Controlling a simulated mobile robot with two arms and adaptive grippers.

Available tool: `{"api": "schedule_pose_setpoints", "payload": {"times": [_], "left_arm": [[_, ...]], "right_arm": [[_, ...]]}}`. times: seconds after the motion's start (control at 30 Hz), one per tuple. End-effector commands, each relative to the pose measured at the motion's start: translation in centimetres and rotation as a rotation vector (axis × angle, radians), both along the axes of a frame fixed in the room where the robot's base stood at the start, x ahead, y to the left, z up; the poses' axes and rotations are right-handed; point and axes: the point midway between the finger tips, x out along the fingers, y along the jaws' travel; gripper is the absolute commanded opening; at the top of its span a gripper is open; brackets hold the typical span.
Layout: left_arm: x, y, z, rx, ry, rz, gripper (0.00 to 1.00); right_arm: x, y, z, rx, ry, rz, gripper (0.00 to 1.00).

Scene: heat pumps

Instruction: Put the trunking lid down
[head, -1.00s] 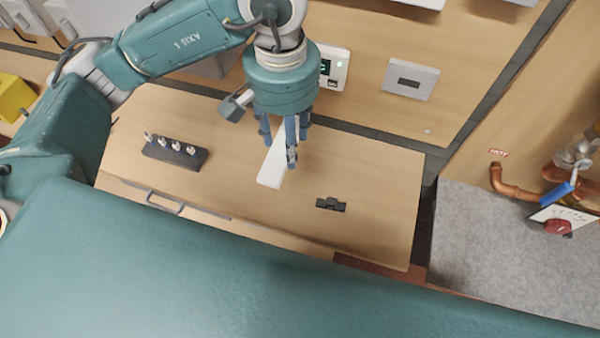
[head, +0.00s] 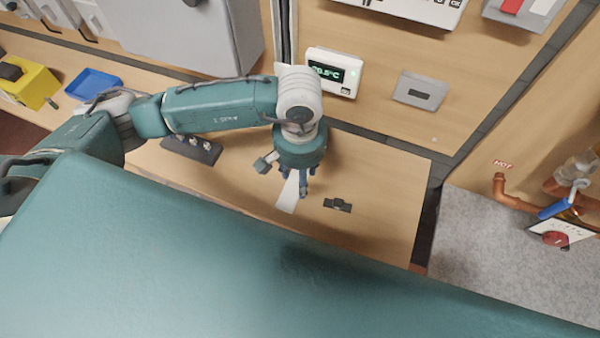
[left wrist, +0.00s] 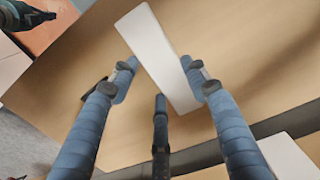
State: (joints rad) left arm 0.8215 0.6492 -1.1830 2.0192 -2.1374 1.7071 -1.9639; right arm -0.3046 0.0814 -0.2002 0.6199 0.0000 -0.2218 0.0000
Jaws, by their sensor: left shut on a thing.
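The trunking lid is a long flat white strip (head: 288,194) over the wooden worktop, partly hidden by my left gripper (head: 294,190). In the left wrist view the lid (left wrist: 152,45) passes between the blue fingers of my left gripper (left wrist: 158,73). The gripper is shut on the lid and points down. I cannot tell whether the lid touches the worktop. My right gripper is not in view.
The worktop (head: 385,180) is clear to the right, except for a small black fitting (head: 338,205). A dark block with pale pegs (head: 190,150) lies left. A thermostat (head: 334,72) and grey plate (head: 420,91) are on the wall. Copper pipes (head: 505,192) stand right.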

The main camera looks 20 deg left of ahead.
Motion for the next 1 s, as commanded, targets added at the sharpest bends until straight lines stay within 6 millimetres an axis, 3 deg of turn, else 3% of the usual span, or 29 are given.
{"api": "schedule_pose_setpoints", "payload": {"times": [0.03, 0.07, 0.17, 0.57, 1.0], "left_arm": [[-0.1, 0.0, -0.1, 0.001, 0.003, -0.001, 0.0], [-0.1, 0.0, -0.1, 0.001, 0.004, -0.001, 0.48], [-0.1, 0.0, -0.1, 0.001, 0.004, -0.001, 0.65], [0.0, -0.1, 0.8, -0.002, 0.0, -0.002, 0.65], [0.1, 0.0, 9.3, -0.001, -0.004, -0.002, 0.65]], "right_arm": [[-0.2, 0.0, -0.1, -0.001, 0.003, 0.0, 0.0], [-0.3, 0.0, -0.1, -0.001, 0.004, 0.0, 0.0], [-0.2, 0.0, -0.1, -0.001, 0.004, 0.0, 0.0], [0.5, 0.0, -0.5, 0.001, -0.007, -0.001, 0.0], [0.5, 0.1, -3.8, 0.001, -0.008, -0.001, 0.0]]}}
